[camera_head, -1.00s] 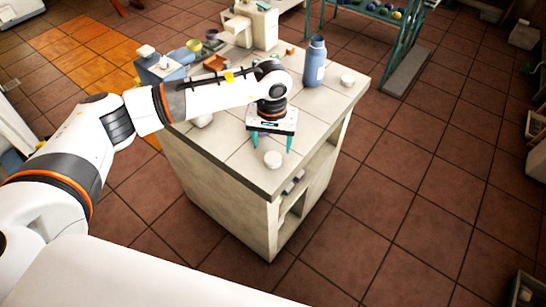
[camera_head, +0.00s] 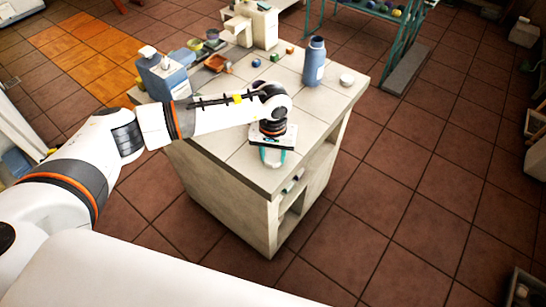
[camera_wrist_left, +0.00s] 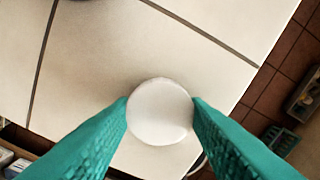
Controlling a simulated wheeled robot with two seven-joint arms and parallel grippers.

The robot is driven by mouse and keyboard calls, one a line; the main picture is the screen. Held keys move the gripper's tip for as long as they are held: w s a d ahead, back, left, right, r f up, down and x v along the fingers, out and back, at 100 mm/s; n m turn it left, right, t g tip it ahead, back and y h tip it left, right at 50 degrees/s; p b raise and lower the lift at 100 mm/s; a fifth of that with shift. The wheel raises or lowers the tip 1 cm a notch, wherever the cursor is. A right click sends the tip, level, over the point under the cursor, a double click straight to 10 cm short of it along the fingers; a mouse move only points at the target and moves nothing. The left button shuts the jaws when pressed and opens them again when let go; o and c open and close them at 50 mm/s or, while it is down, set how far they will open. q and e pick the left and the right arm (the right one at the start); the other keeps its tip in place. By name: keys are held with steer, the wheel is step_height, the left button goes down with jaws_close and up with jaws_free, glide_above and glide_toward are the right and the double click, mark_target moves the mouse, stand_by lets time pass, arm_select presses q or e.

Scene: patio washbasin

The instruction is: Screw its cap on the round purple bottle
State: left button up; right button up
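My left gripper (camera_head: 271,163) is at the near corner of the tiled counter (camera_head: 235,165). Its teal fingers are closed on the sides of a round white cap (camera_wrist_left: 160,112), one finger on each side, in the left wrist view. The cap is at or just above the counter top; I cannot tell which. A dark edge of something shows at the top of the left wrist view. My right gripper is not in view.
A tall blue bottle (camera_head: 314,64) stands at the back right, with another white cap (camera_head: 347,79) beside it. The counter's near edges drop to the floor.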

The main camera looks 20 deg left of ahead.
mark_target(273, 157)
arm_select(q)
steer(key=shift+r, duration=0.1)
step_height(273, 157, up, 10)
steer(key=shift+f+b, duration=0.1)
steer(key=shift+b, duration=0.85)
